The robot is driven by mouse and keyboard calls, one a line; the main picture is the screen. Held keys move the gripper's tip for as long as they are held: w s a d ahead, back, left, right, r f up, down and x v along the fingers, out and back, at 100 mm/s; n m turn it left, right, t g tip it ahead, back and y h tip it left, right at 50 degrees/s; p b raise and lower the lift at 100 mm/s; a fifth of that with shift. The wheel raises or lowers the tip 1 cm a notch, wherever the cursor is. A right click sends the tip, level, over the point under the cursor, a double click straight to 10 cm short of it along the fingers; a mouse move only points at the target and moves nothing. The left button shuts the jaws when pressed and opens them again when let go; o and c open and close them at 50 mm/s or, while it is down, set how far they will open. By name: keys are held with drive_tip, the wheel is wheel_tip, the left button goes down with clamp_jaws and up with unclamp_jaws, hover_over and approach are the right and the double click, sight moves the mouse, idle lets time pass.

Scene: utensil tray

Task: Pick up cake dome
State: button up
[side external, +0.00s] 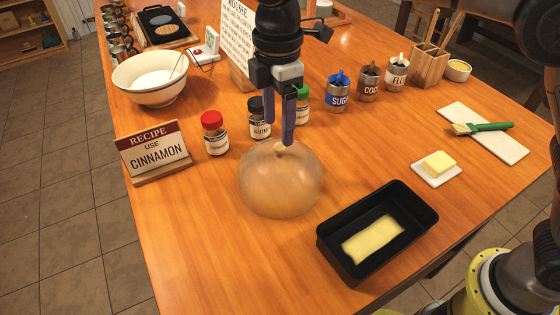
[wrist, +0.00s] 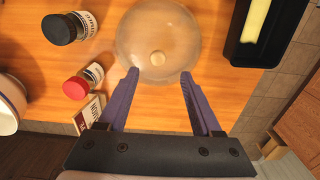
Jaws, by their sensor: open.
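The cake dome (side external: 281,185) is a translucent dome with a small round knob on top, standing on the wooden table. In the wrist view the dome (wrist: 158,30) lies just ahead of the fingers, its pale knob (wrist: 157,58) near the line between the fingertips but a little beyond them. My gripper (side external: 280,130) points down, with its purple fingers above and around the level of the knob in the side view. In the wrist view my gripper (wrist: 160,75) is open, with nothing between the fingers. The side view does not show clearly whether a finger touches the dome.
A red-capped jar (side external: 215,135), a black-capped jar (side external: 259,120) and a green-capped jar (side external: 302,105) stand close behind the dome. A black loaf pan (side external: 415,205) is at its right. A recipe sign (side external: 153,153) and bowl (side external: 150,80) are at left. Bare table lies in front.

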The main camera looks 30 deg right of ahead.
sight(280, 146)
drive_tip(key=shift+w+d+f, duration=0.1)
drive_tip(key=shift+d+f, duration=0.05)
drive_tip(key=shift+f, duration=1.2)
drive_tip(key=shift+w+d+f, duration=0.1)
drive_tip(key=shift+d+f, duration=0.05)
drive_tip(key=shift+f, duration=1.15)
clamp_jaws()
